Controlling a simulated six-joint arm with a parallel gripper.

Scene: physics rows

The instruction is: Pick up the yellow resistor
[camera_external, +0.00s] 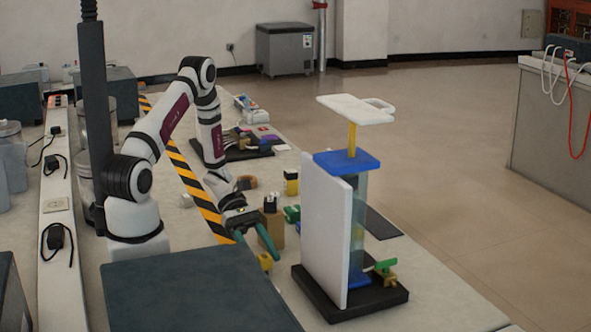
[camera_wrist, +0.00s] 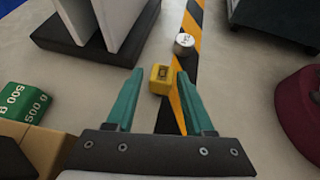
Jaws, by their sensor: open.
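A small yellow block-shaped part (camera_wrist: 160,79), which looks like the yellow resistor, lies on the table in the wrist view, beside the black-and-yellow striped tape. It also shows in the external view (camera_external: 265,261) near my gripper's fingers. My gripper (camera_wrist: 157,98) has its two teal fingers spread apart with nothing held between them. The yellow part shows between and just beyond the fingertips. In the external view my gripper (camera_external: 257,241) hangs low over the table, close to the yellow part.
A white-panelled apparatus on a black base (camera_external: 350,300) stands to the right. A silver weight (camera_wrist: 184,43) sits beyond the yellow part. A green 500 g weight (camera_wrist: 22,103) is at left, a dark red round object (camera_wrist: 299,112) at right. A grey box (camera_external: 190,290) is in front.

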